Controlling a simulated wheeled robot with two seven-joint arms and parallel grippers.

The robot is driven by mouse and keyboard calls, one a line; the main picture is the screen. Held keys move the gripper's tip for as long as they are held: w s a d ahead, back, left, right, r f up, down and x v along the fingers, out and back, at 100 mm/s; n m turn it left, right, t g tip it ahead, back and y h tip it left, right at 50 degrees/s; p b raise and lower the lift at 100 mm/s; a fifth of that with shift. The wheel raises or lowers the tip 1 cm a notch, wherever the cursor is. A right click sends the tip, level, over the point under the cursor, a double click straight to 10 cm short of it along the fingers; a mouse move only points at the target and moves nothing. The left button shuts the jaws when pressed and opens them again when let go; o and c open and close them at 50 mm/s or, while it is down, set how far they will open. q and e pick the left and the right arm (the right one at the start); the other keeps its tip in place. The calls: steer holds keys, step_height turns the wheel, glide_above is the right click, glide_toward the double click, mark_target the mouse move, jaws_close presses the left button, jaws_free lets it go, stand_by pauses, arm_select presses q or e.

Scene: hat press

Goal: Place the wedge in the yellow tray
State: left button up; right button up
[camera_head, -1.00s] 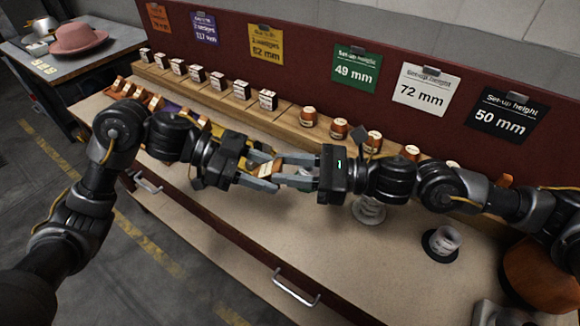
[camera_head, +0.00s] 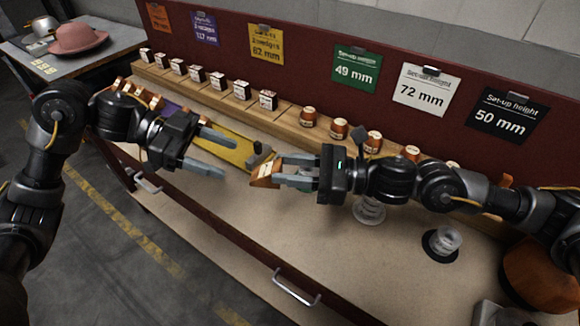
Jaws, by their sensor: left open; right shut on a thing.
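The wedge (camera_head: 266,173) is a small orange-brown block with a pale label. My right gripper (camera_head: 284,172) is shut on it and holds it by its right part, in front of the yellow tray. The yellow tray (camera_head: 226,151) lies on the bench, long and flat, with a dark block (camera_head: 260,151) at its right end. My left gripper (camera_head: 222,153) is open and empty, to the left of the wedge, and covers part of the tray. The two grippers are apart, with fingertips facing each other.
A wooden ledge (camera_head: 287,130) behind holds several white-labelled blocks and several orange-brown pieces. Clear spools (camera_head: 447,240) stand at the right. Height cards (camera_head: 356,70) hang on the red back panel. The bench front (camera_head: 225,205) is clear. A pink hat (camera_head: 77,37) sits on a side table.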

arm_select(q)
steer(key=s+a+f+n+t+h, duration=0.1)
steer(key=s+a+f+n, duration=0.15)
steer(key=a+f, duration=0.4)
steer(key=s+a+f+n+t+h, duration=0.1)
steer(key=a+f+n, duration=0.3)
steer(key=f, duration=0.5)
steer(key=w+a+f+n+t+y, duration=0.1)
steer(key=a+f+n+t+y, duration=0.2)
steer(key=f, duration=0.9)
steer(key=w+a+f+n+t+y, duration=0.1)
steer(key=a+f+t+y, duration=0.25)
steer(key=f, duration=0.85)
steer(key=w+a+f+n+t+y, duration=0.1)
steer(key=a+f+n+t+y, duration=0.2)
steer(key=f, duration=0.9)
steer(key=s+f+n+g+y, duration=0.2)
steer(key=s+f+g+y, duration=0.3)
steer(key=s+f, duration=1.2)
steer(key=s+d+f+g, duration=0.2)
steer(key=s+d, duration=0.1)
steer(key=s, duration=0.7)
steer(key=s+d+f+g+y, duration=0.1)
steer(key=s+d+f+g, duration=0.1)
steer(key=s, duration=0.9)
steer(key=shift+d+f+n, duration=0.35)
steer(key=shift+d+f, duration=0.3)
steer(key=shift+d, duration=0.5)
